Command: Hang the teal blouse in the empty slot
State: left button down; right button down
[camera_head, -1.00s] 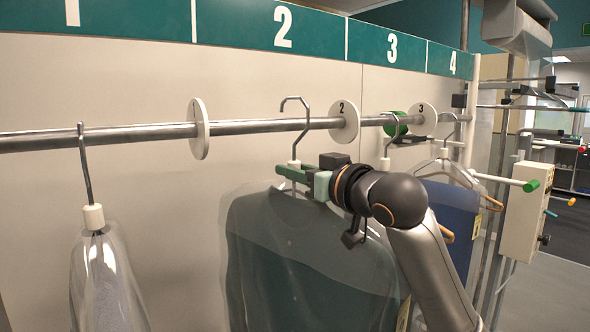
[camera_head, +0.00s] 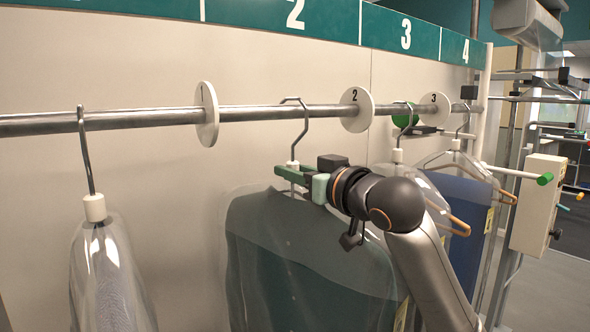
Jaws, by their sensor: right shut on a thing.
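The teal blouse (camera_head: 285,255), in a clear cover, hangs from a grey hook (camera_head: 306,125) with a white collar. My right gripper (camera_head: 292,174) is shut on the hanger just below this collar. The hook's curve stands slightly above the rail (camera_head: 255,113), its long side crossing in front; I cannot tell whether it rests on the rail. The hook is in the otherwise empty slot between divider disc 1 (camera_head: 207,113) and divider disc 2 (camera_head: 357,110), below sign number 2 (camera_head: 295,14). My left gripper is out of view.
A grey covered garment (camera_head: 110,285) hangs left of disc 1. A blue covered garment (camera_head: 462,215) and other hangers hang right of disc 2, near a green disc (camera_head: 404,117) and divider disc 3 (camera_head: 435,104). A white box (camera_head: 538,205) with coloured pegs stands at the right.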

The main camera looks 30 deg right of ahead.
jog(key=shift+s+r, duration=0.1)
jog(key=shift+r, duration=0.05)
jog(key=c, duration=0.6)
grip_release()
jog(key=s+b, duration=0.1)
jog(key=s, duration=0.3)
jog(key=s+d, duration=0.1)
jog(key=s, duration=0.3)
jog(key=s+b, duration=0.1)
jog(key=s, duration=0.3)
jog(key=shift+s+d+b, duration=0.15)
jog(key=shift+d+b, duration=0.15)
jog(key=shift+d, duration=0.05)
